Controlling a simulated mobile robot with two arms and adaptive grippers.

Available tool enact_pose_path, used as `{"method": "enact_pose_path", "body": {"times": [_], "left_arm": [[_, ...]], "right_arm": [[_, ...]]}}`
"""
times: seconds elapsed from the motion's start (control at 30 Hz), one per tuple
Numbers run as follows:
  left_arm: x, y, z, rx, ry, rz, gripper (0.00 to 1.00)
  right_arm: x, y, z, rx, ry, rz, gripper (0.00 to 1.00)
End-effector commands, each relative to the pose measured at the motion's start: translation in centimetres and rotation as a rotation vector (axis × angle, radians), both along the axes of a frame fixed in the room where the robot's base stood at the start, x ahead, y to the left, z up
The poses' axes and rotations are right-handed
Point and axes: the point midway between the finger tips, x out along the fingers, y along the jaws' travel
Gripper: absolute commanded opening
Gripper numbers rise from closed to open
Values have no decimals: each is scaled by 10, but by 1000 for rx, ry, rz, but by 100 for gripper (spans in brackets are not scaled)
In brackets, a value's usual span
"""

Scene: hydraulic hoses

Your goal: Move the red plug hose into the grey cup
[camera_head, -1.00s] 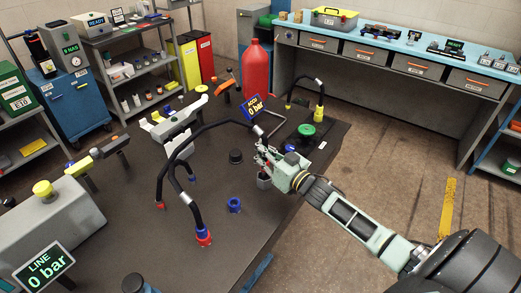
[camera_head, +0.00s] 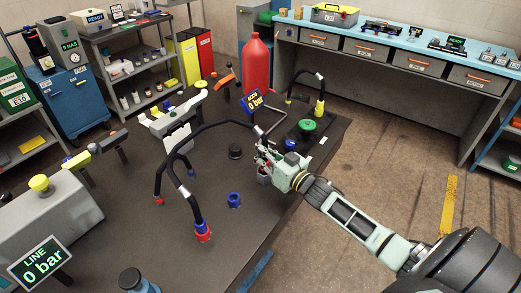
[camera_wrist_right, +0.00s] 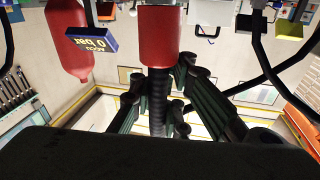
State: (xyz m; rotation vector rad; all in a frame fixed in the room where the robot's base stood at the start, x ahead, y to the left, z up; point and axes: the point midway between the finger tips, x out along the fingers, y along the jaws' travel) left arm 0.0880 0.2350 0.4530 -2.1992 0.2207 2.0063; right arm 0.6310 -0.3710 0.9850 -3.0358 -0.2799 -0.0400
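In the wrist view, which shows the scene upside down, a red cylindrical plug (camera_wrist_right: 160,35) sits on a black ribbed hose end (camera_wrist_right: 157,100). The fingers of my right gripper (camera_wrist_right: 167,80) close in from both sides of the ribbed part and appear to grip it. In the head view my right gripper (camera_head: 268,155) is over the table's right side, where an arching black hose (camera_head: 215,125) reaches it. A grey cup (camera_head: 264,179) shows just below the fingers, partly hidden. I cannot tell whether the plug is inside it. My left gripper is out of view.
On the dark table (camera_head: 150,235), another hose end stands in a red-and-blue fitting (camera_head: 203,233). A blue ring cup (camera_head: 234,200), a black cap (camera_head: 235,152) and a green knob (camera_head: 307,126) stand nearby. A red cylinder (camera_head: 256,65) stands behind. The table's front middle is clear.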

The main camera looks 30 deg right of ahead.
Motion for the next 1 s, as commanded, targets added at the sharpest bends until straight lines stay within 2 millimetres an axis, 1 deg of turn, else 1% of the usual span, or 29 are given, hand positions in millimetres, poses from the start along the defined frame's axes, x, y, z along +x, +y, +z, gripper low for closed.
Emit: {"method": "enact_pose_path", "body": {"times": [0.6, 0.63, 0.7, 1.0], "left_arm": [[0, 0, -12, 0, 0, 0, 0], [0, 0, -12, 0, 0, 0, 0], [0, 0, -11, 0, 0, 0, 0], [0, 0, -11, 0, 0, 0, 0]], "right_arm": [[0, 0, -15, 1, -3, 1, 0], [0, 0, -14, 1, -3, 1, 5], [0, 0, -14, 1, -3, 1, 11], [0, 0, -15, 0, -1, 1, 37]]}}
